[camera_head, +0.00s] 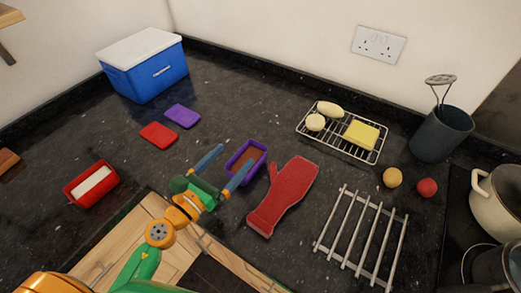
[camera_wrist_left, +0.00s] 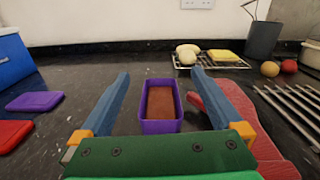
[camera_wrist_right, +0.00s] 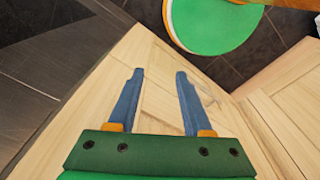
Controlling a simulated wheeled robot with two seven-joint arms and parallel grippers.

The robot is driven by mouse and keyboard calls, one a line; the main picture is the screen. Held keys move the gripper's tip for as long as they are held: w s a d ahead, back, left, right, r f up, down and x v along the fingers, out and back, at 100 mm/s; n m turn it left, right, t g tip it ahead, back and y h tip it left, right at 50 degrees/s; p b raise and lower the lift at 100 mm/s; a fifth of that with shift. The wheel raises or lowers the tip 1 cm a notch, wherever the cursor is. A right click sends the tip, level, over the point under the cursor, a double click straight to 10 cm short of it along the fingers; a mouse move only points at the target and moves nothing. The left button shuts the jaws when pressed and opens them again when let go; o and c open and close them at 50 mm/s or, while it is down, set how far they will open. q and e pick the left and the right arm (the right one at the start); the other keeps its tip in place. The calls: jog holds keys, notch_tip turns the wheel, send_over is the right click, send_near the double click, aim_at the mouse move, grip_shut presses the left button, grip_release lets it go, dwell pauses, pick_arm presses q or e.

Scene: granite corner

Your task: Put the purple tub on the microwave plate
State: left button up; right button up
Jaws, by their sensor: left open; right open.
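The purple tub (camera_head: 233,165), open-topped with brown contents, stands on the dark granite worktop near its front edge. In the left wrist view the tub (camera_wrist_left: 160,126) is centred between the fingers. My left gripper (camera_head: 237,156) is open, its two blue fingers reaching to either side of the tub without closing on it. Whether they touch it I cannot tell. My right gripper (camera_wrist_right: 153,76) shows only in its own wrist view, open and empty in front of pale wooden cabinet fronts. No microwave plate is visible in these frames.
A red oven mitt (camera_head: 285,195) lies close right of the tub. A metal rack (camera_head: 362,236) is further right, a wire tray (camera_head: 342,140) behind. Purple (camera_head: 182,116) and red (camera_head: 159,135) lids, a red tub (camera_head: 91,184) and a blue box (camera_head: 145,70) are left.

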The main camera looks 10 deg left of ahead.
pick_arm(q)
jog(key=f+b, duration=0.2)
jog(key=s+f+b, duration=0.1)
jog(key=f+b, duration=0.1)
jog(key=f, duration=0.1)
jog(key=s+f+b, duration=0.1)
jog(key=f+b, duration=0.1)
jog(key=f, duration=0.1)
jog(key=shift+a+f, duration=0.1)
jog(key=shift+a, duration=0.3)
jog(key=shift+w+d+r+p, duration=0.25)
jog(key=shift+w+r+p, duration=0.25)
jog(key=shift+r, duration=0.1)
jog(key=p+x, duration=0.1)
jog(key=x, duration=0.6)
jog(key=shift+w+f, duration=0.1)
jog(key=shift+f, duration=0.1)
pick_arm(e)
jog(key=f, duration=0.2)
jog(key=s+f, duration=0.1)
jog(key=f, duration=0.1)
jog(key=shift+s+a, duration=0.15)
jog(key=shift+a, duration=0.05)
